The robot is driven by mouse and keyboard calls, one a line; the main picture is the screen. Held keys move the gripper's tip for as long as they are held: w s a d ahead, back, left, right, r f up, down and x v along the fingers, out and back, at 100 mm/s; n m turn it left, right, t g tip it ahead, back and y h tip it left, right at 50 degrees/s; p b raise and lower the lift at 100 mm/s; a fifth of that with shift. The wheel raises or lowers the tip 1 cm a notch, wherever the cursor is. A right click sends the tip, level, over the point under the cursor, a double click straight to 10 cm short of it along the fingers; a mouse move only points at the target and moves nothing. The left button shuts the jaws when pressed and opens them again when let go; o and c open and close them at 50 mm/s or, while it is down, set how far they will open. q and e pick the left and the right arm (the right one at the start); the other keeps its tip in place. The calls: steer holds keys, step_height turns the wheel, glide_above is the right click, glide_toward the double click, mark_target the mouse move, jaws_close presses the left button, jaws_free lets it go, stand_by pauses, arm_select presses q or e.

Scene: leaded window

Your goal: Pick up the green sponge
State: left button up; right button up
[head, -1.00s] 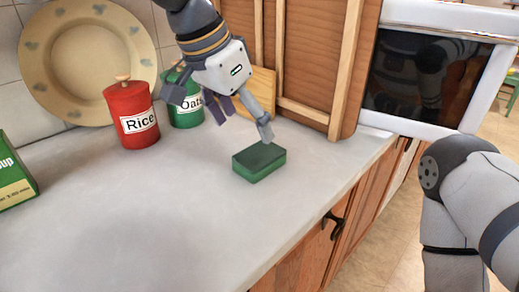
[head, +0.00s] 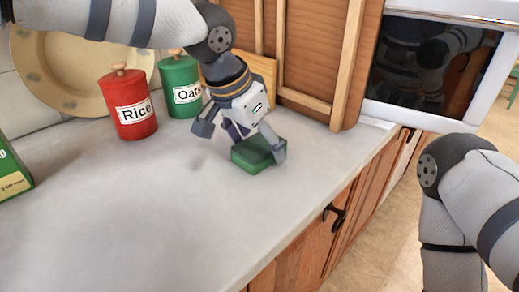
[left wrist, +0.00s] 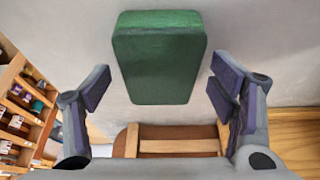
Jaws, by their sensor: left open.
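The green sponge (head: 252,154) is a dark green block lying flat on the grey counter. My left gripper (head: 243,141) is open, just above and behind the sponge in the head view, and hides part of its top. In the left wrist view the sponge (left wrist: 160,57) lies ahead of the fingertips and between their lines. The left gripper's padded fingers (left wrist: 158,90) are spread to either side of it, with a gap on both sides. My right gripper is not in view; only the right arm shows at the right.
A red Rice canister (head: 129,105) and a green Oats canister (head: 180,85) stand at the back left, before a large plate (head: 55,75). A wooden rack (head: 305,60) stands behind the sponge. The front-left counter (head: 150,210) is clear.

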arm_select(q)
steer(key=shift+f, duration=0.15)
steer(key=c, duration=0.9)
